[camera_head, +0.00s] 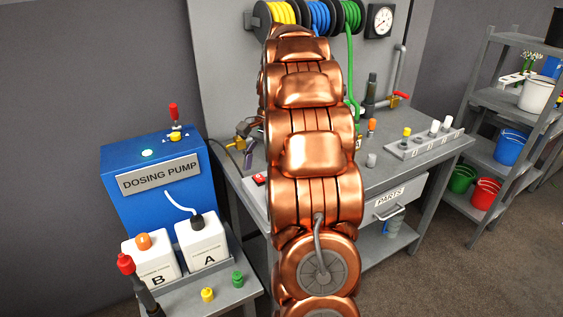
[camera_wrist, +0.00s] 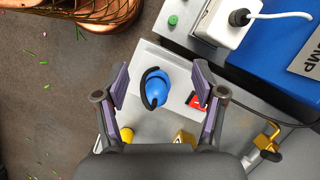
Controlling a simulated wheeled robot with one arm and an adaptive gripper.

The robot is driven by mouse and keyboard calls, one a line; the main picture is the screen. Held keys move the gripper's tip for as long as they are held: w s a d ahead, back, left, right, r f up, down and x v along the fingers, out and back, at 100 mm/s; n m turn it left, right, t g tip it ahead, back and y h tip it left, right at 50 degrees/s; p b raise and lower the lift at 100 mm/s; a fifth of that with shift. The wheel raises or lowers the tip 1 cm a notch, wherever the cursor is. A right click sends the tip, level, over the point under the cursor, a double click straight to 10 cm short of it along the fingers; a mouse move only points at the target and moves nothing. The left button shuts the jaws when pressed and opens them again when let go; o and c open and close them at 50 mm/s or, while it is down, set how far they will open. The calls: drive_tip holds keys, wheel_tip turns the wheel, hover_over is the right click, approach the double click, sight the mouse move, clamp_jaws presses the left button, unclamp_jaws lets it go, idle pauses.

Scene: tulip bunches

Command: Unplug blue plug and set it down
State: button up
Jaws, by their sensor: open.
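The blue plug (camera_wrist: 158,92) sits on a pale board (camera_wrist: 148,60) in the wrist view, with a black curved band against its left side. A red switch (camera_wrist: 196,101) is on the same board, right of the plug. My gripper (camera_wrist: 161,72) is open, with one purple-padded finger on each side of the plug. A gap shows between each finger and the plug in this view. In the head view my copper arm hides the plug. Part of the board and the red switch (camera_head: 260,179) show left of the arm, and one purple finger shows above them.
A brass padlock (camera_wrist: 184,138) and a yellow item (camera_wrist: 127,134) lie near the gripper's base. A brass valve (camera_wrist: 267,138) stands to the right. The blue dosing pump (camera_head: 150,175) and white bottles A (camera_head: 202,240) and B (camera_head: 150,262) stand left of the bench.

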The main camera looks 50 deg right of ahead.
drive_tip(key=d+f+m, duration=0.2)
drive_tip(key=d+m, duration=0.1)
drive_tip(key=d, duration=0.5)
drive_tip(key=shift+t+y, duration=0.3)
drive_tip(key=shift+t, duration=0.1)
drive_tip(key=shift+p+x, duration=0.7)
drive_tip(key=shift+x, duration=3.1)
drive_tip(key=shift+s+d, duration=0.15)
drive_tip(key=shift+c, duration=0.3)
clamp_jaws()
